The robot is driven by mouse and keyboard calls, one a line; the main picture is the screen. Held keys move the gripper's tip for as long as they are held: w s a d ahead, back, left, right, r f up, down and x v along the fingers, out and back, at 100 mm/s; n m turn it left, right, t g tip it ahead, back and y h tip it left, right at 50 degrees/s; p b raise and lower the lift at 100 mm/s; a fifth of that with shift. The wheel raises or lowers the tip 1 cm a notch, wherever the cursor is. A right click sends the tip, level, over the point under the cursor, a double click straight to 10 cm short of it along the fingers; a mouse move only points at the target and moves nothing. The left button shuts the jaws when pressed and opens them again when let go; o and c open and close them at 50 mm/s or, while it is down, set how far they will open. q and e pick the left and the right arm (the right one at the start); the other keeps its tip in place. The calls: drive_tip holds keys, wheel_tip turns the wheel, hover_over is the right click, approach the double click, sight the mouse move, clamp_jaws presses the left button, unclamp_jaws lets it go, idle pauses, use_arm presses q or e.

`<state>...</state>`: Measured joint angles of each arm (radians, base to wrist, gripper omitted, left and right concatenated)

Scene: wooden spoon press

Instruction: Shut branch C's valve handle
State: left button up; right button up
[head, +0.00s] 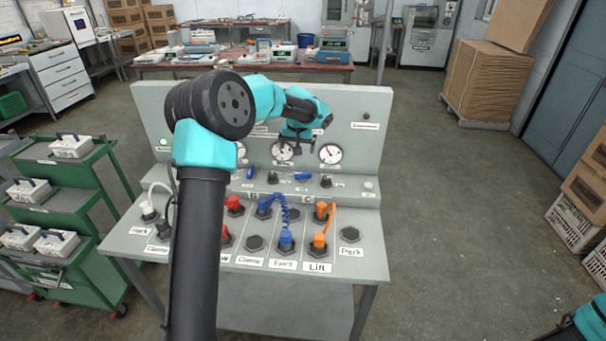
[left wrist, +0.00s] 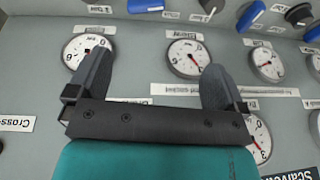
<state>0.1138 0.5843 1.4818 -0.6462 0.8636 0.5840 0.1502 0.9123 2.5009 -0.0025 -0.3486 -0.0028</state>
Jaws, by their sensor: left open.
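A sloping grey panel carries blue lever handles and black knobs. One blue handle (head: 303,176) lies sideways above the letter C plate (head: 307,199); it looks like branch C's, and a blue handle also shows at the top edge of the left wrist view (left wrist: 148,5). Another blue handle (head: 250,173), near the letter B, points more up and down. My left gripper (head: 297,146) is open and empty in front of the gauges, above and apart from the handles. Its two fingers show in the left wrist view (left wrist: 155,72). My right gripper is out of view.
Round gauges (head: 330,154) sit behind the gripper. A green cart (head: 84,205) stands at the left. The space right of the panel is free.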

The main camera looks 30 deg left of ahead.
sight(303, 173)
use_arm(q)
drive_tip(key=d+n, duration=0.3)
drive_tip(key=shift+d+r+n+t+y, duration=0.25)
drive_tip(key=shift+n+t+y, duration=0.05)
drive_tip(key=shift+t+y, duration=0.1)
drive_tip(key=shift+f, duration=0.15)
drive_tip(key=x, duration=1.7)
drive_tip(key=shift+a+f, duration=0.1)
drive_tip(key=shift+c, duration=0.2)
drive_tip(key=c, duration=0.9)
